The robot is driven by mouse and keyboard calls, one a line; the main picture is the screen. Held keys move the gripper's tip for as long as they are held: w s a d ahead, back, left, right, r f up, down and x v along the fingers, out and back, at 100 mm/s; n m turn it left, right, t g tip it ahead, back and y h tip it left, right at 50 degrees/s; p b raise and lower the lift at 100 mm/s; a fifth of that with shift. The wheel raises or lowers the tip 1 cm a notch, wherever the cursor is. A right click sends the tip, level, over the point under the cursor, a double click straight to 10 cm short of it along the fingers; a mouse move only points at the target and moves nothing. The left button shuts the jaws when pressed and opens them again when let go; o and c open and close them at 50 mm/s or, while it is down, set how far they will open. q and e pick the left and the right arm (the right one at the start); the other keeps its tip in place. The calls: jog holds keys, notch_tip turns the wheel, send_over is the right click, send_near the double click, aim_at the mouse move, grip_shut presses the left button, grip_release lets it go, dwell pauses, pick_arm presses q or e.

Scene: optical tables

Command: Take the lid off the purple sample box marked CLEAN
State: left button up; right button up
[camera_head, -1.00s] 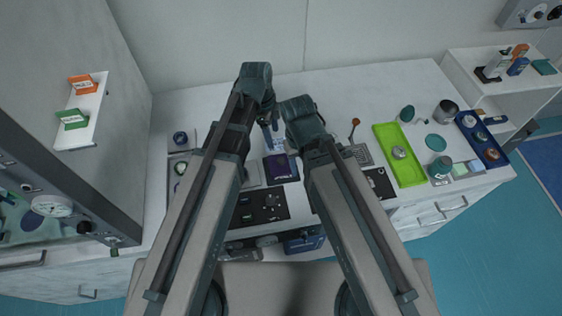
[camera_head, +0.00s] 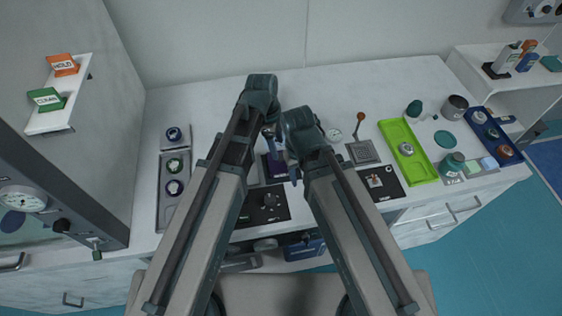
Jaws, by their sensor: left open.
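A dark purple box (camera_head: 273,178) sits on the table in the middle of the view, between my two forearms. My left gripper (camera_head: 270,134) is open at the far side of the purple box, and it is small and partly hidden by the arm. Grey-blue finger parts also overlap the right part of the box. They hide much of its top, so I cannot read a CLEAN mark on it or see whether the lid has shifted. My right gripper (camera_head: 292,168) is mostly hidden behind its arm, and its jaws are unclear.
A white wall shelf (camera_head: 50,122) at left carries a green CLEAN block (camera_head: 46,99) and an orange HOLD block (camera_head: 63,65). A black panel (camera_head: 262,208) lies in front of the box. A green tray (camera_head: 408,154) and a blue rack (camera_head: 488,138) lie right. The back of the table is clear.

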aim_at(281, 157)
pick_arm(q)
jog(key=f+b, duration=0.2)
jog(key=d+f+b, duration=0.1)
jog(key=f+b, duration=0.1)
jog(key=f, duration=0.1)
jog(key=shift+s, duration=0.15)
pick_arm(e)
notch_tip(281, 157, down, 5)
pick_arm(q)
jog(key=shift+r, duration=0.1)
pick_arm(e)
jog(key=shift+r, duration=0.1)
pick_arm(q)
grip_shut()
